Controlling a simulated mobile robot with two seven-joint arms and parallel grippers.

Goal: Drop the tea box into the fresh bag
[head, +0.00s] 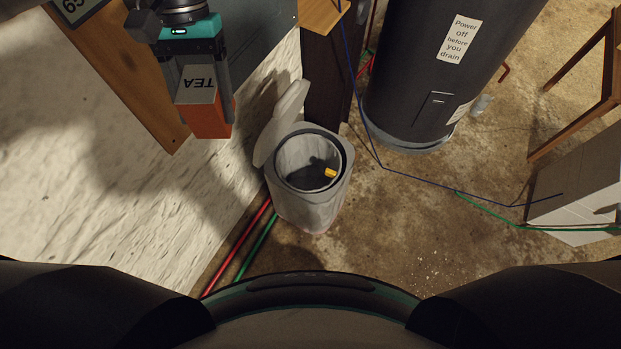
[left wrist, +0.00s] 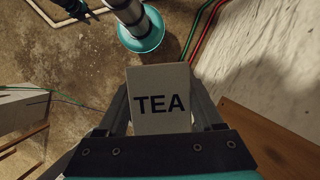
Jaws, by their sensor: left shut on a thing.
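The tea box (head: 206,116) is grey and orange with "TEA" on it. My left gripper (head: 197,88) is shut on it, with a finger on each side, and holds it in the air to the left of the bin. The left wrist view shows the tea box (left wrist: 160,104) between the fingers. A pale bin (head: 313,206) stands on the floor with its lid (head: 281,122) tipped up. A pale lining (head: 291,157), possibly the fresh bag, shows inside its round opening. The bottom inside is dark, with a small yellow thing (head: 330,173). My right gripper cannot be made out.
A dark tank (head: 410,75) stands behind the bin to the right. Red (head: 237,247) and green hoses run beside the bin. A blue cord (head: 430,179) crosses the floor. A wooden board (head: 125,75) is near my left arm. A pale box (head: 580,180) stands far right.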

